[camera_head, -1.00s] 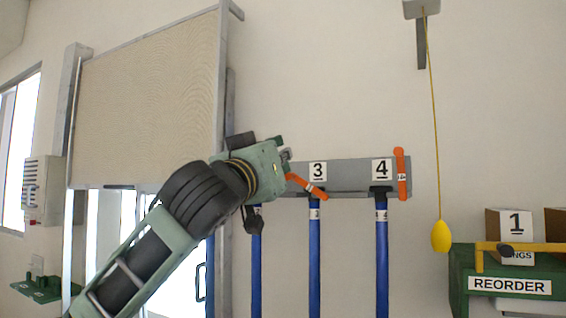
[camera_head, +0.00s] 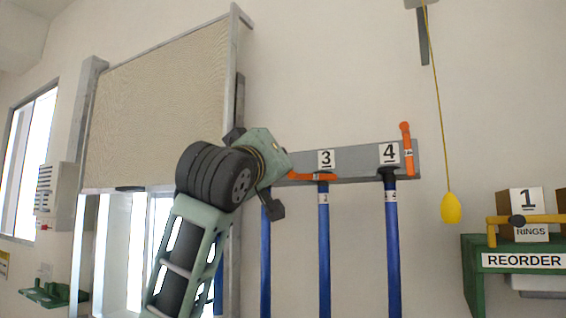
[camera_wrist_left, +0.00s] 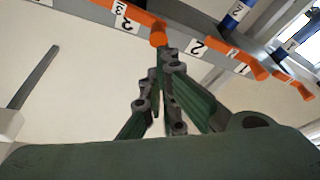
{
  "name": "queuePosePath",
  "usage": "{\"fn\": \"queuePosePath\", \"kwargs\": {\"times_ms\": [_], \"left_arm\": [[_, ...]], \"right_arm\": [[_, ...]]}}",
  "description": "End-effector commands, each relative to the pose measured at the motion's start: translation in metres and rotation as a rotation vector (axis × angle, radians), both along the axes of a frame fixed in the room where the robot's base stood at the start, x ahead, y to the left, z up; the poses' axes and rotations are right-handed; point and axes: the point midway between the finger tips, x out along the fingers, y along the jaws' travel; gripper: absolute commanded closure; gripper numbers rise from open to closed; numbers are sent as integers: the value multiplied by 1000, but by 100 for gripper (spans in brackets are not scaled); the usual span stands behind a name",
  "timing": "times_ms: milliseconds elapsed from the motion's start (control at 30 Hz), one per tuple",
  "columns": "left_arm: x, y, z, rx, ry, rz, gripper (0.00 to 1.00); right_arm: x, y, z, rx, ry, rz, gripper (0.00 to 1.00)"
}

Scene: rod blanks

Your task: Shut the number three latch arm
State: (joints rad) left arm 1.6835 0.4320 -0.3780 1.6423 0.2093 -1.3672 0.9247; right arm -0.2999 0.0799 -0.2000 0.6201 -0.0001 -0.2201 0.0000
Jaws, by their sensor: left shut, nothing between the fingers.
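The number three latch arm (camera_head: 313,177) is an orange bar lying about level under the white 3 label (camera_head: 326,158), across the top of a blue rod (camera_head: 323,250). In the left wrist view the latch arm (camera_wrist_left: 140,20) runs from the top edge down to its rounded end. My left gripper (camera_wrist_left: 168,62) is shut and empty, its fingertips right at that end; I cannot tell whether they touch. In the head view, the gripper (camera_head: 272,160) is left of the latch arm, its fingertips hidden. My right gripper is not in view.
The number four latch arm (camera_head: 407,150) stands upright on the grey rail (camera_head: 360,163). More orange latch arms (camera_wrist_left: 238,60) show in the wrist view. A yellow pull bulb (camera_head: 451,208) hangs at right, near the green reorder stand (camera_head: 474,280).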

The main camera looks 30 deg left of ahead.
Motion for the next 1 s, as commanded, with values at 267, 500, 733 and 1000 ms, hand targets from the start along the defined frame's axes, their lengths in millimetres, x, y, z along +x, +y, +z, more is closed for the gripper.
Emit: {"fn": "queuePosePath", "kwargs": {"times_ms": [267, 500, 733, 1000], "left_arm": [[0, 3, -8, -83, 3, 0, 100], [0, 3, -8, -96, 3, -1, 100], [0, 3, -8, -95, 2, 0, 100], [6, 10, 5, -96, 4, 0, 100]], "right_arm": [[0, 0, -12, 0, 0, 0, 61], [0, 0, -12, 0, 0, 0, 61], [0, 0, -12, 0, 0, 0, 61], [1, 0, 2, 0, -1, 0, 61]]}}
